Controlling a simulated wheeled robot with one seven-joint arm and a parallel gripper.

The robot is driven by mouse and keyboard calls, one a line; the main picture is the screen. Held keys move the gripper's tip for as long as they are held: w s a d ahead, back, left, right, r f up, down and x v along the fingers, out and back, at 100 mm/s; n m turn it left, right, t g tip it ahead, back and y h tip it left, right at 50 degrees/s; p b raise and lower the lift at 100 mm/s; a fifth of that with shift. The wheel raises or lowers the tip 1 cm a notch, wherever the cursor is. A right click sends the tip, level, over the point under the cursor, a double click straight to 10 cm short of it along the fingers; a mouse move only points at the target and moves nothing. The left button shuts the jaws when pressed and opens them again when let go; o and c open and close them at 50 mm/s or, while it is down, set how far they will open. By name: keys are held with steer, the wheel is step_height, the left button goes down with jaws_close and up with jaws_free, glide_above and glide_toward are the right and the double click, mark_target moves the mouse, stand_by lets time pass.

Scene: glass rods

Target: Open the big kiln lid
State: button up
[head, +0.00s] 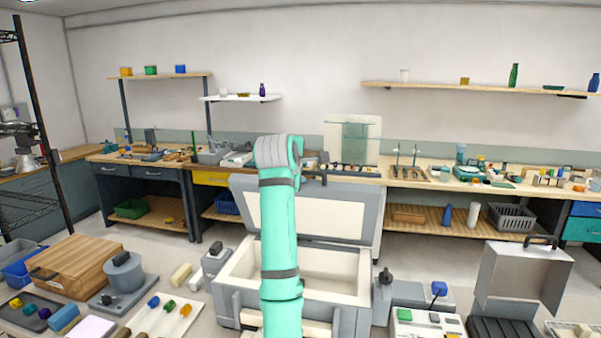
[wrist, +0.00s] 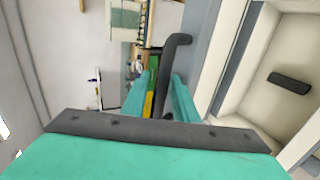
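The big kiln (head: 357,285) stands low in front of me, a grey chest with a cream chamber. Its lid (head: 340,213) stands raised, roughly upright at the back, with its cream inner face toward me. The chamber is open to view. A dark handle (head: 316,175) shows at the lid's top edge. In the wrist view the bent handle (wrist: 178,48) reaches down between the teal fingers of my gripper (wrist: 155,95). The fingers are apart, with a gap left of the handle; the handle lies close to the right finger, contact unclear. My arm hides the gripper in the head view.
A grey box with a raised lid (head: 525,278) stands at the right. A wooden box (head: 75,265) and a grey round-topped device (head: 124,273) stand at the left. A long workbench (head: 440,187) runs behind the kiln, with shelves above. Some floor shows between.

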steer(key=shift+f, duration=0.3)
steer(key=v, duration=1.1)
steer(key=shift+r, duration=0.3)
